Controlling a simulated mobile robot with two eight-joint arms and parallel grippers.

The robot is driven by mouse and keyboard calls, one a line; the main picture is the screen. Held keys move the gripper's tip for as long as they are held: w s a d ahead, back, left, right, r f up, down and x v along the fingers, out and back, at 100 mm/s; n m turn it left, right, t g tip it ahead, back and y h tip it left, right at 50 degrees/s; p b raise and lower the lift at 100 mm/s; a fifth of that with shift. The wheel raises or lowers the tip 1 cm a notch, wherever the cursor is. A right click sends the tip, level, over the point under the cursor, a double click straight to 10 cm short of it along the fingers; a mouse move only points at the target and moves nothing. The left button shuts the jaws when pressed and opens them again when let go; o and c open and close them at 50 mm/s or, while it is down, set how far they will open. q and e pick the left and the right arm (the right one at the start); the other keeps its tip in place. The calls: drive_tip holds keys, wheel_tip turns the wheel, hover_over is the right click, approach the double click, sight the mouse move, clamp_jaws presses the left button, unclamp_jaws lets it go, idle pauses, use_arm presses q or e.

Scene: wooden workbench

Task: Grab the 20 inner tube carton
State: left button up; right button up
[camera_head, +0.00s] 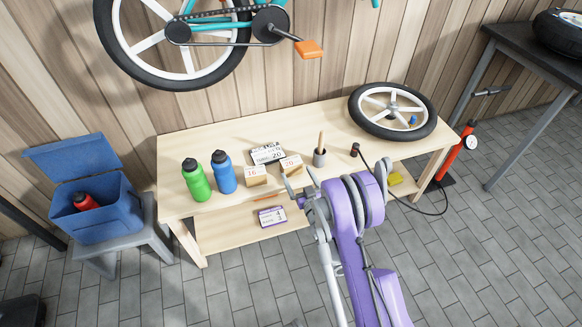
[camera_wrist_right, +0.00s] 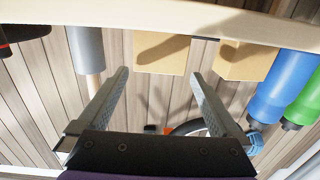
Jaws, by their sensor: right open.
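The 20 inner tube carton (camera_head: 291,166) is a small tan box marked "20" on the workbench (camera_head: 225,135), near its front edge. In the right wrist view, which is upside down, this carton (camera_wrist_right: 163,52) sits ahead between my finger lines with a shadow on it. A similar carton marked "16" (camera_head: 256,176) stands just left of it. My right gripper (camera_head: 301,184) is open and empty in front of the 20 carton, apart from it; its two fingers (camera_wrist_right: 160,95) show spread in the wrist view. My left gripper is not in view.
Blue (camera_head: 223,172) and green (camera_head: 195,180) bottles stand left. A printed card (camera_head: 267,153) is behind the cartons. A wheel (camera_head: 392,110) lies at the right end.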

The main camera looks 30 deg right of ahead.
sight(294, 170)
drive_tip(key=shift+s+d+f+t, duration=0.1)
drive_tip(key=shift+f+t, duration=0.05)
drive_tip(key=shift+f, duration=0.25)
drive_tip(key=shift+s+d+f+t, duration=0.1)
drive_tip(key=shift+f+t, duration=0.05)
drive_tip(key=shift+f, duration=0.2)
drive_tip(key=w, duration=0.5)
drive_tip(key=shift+w+d, duration=0.1)
drive_tip(key=shift+d, duration=0.25)
drive_tip(key=shift+w+d+r+b, duration=0.15)
drive_tip(key=shift+w+b, duration=0.1)
drive_tip(key=shift+w, duration=0.65)
drive_tip(key=shift+w+d+f+b, duration=0.1)
drive_tip(key=shift+w+d+b, duration=0.1)
drive_tip(key=shift+w, duration=0.65)
drive_tip(key=shift+w+d+r+b, duration=0.1)
drive_tip(key=shift+w+b, duration=0.15)
drive_tip(key=shift+w, duration=0.65)
drive_tip(key=c, duration=1.1)
